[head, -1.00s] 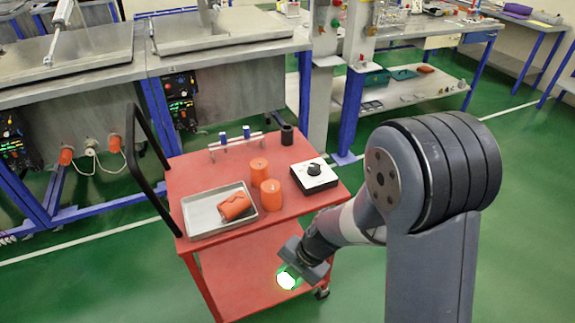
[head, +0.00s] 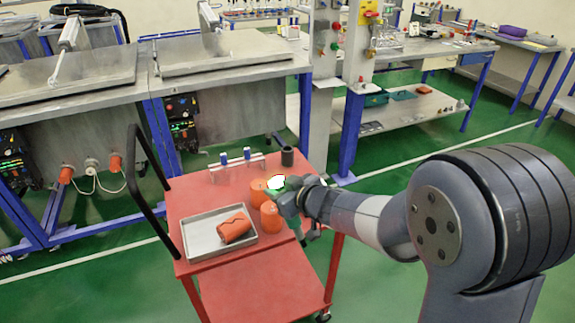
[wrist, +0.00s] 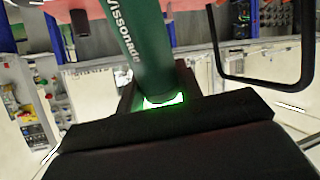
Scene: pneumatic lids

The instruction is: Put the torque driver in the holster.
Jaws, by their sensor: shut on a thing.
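My gripper (head: 288,196) is shut on the torque driver, a green cylinder with white lettering. The driver (head: 297,228) is partly hidden by my gripper in the head view. The wrist view shows the driver (wrist: 137,42) running up from between the fingers (wrist: 160,92), with a bright green glow at its near end. A dark upright cylinder (head: 287,156), which looks like the holster, stands at the back right of the red cart. A similar dark cylinder (wrist: 79,22) shows at the top left of the wrist view. The driver is apart from it.
The red cart (head: 195,185) carries a metal tray (head: 202,244) with an orange part (head: 236,228), two orange cylinders (head: 270,214) close by my gripper, and a rack (head: 237,167) with blue-topped pieces. A black handle (head: 150,165) rises at the left.

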